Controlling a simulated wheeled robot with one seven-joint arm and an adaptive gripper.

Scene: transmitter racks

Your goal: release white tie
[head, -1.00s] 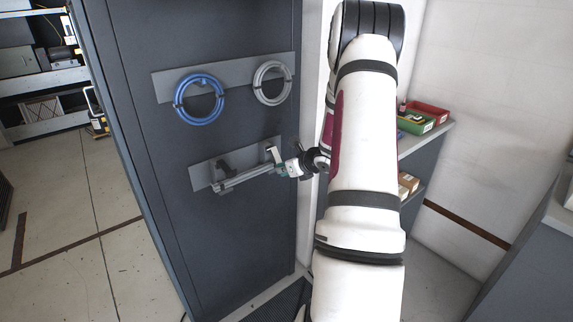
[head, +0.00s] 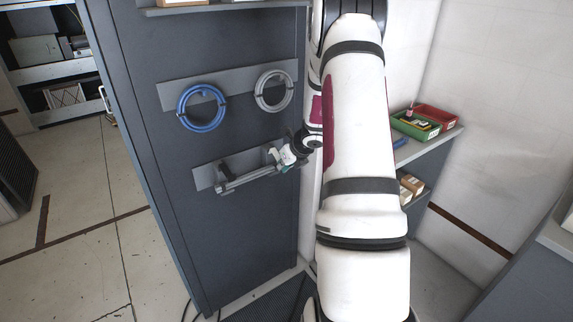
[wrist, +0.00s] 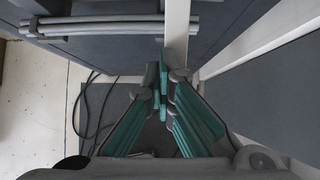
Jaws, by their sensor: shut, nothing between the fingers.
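My gripper (head: 280,159) is at the right end of the lower bracket on the dark cabinet door in the head view. In the wrist view its teal fingers (wrist: 162,92) meet at the tips, with nothing between them. A straight grey cable bundle (head: 248,178) lies across the bracket's hooks. The bundle (wrist: 100,27) also shows at the upper left of the wrist view, apart from the fingertips.
A blue cable coil (head: 202,107) and a grey coil (head: 273,90) hang above the bundle. A shelf at right holds green (head: 415,126) and red (head: 437,117) bins. Black cables (wrist: 88,110) lie on the floor below my gripper.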

